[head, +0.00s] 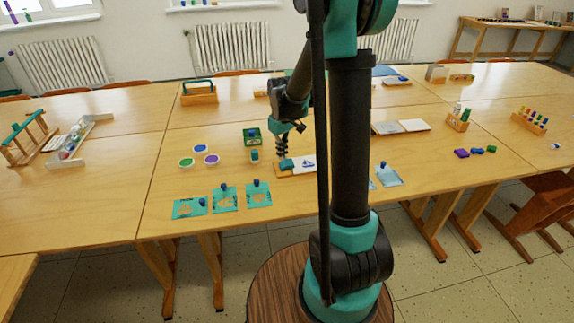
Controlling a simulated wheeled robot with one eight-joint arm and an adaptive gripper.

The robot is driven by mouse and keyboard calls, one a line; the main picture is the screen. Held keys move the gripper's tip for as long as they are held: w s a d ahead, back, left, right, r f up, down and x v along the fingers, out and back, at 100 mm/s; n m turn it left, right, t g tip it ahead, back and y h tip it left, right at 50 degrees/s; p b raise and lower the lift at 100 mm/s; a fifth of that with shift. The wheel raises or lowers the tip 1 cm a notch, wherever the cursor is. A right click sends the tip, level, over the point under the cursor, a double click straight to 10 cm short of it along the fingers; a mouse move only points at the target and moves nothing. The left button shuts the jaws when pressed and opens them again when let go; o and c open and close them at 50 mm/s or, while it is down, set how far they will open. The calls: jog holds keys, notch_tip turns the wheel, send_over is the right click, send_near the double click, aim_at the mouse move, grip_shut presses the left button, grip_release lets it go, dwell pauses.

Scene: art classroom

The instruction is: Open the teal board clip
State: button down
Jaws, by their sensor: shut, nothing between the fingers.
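The teal board clip (286,164) seems to be the small teal piece at the left end of a wooden board (290,174) on the table. The board bears a white sheet with a blue sailboat picture (307,163). My gripper (282,152) points down just above the teal piece, with its fingers shut and nothing held. Whether the fingertips touch it is too small to tell, and I cannot tell how the clip stands. My arm hides the board's right end.
Left of the board stand a small teal jar (254,156), a green box (252,137) and several round paint pots (200,149). Teal cards (224,199) with blue-topped pieces lie in front. Pale blue cards (389,177) lie to the right.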

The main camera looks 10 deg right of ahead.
aim_at(283, 166)
jog(key=shift+r, duration=2.15)
jog(key=shift+s, duration=0.1)
jog(key=shift+s+d, duration=0.1)
jog(key=shift+s, duration=0.15)
jog(key=s+d+f+m+t, duration=0.1)
jog(key=s+m, duration=0.1)
jog(key=s, duration=0.5)
jog(key=s+d+f+m+t, duration=0.1)
jog(key=s+m, duration=0.1)
jog(key=s, duration=0.5)
jog(key=s+d+f+m+t, duration=0.2)
jog(key=s, duration=0.5)
jog(key=shift+s, duration=0.15)
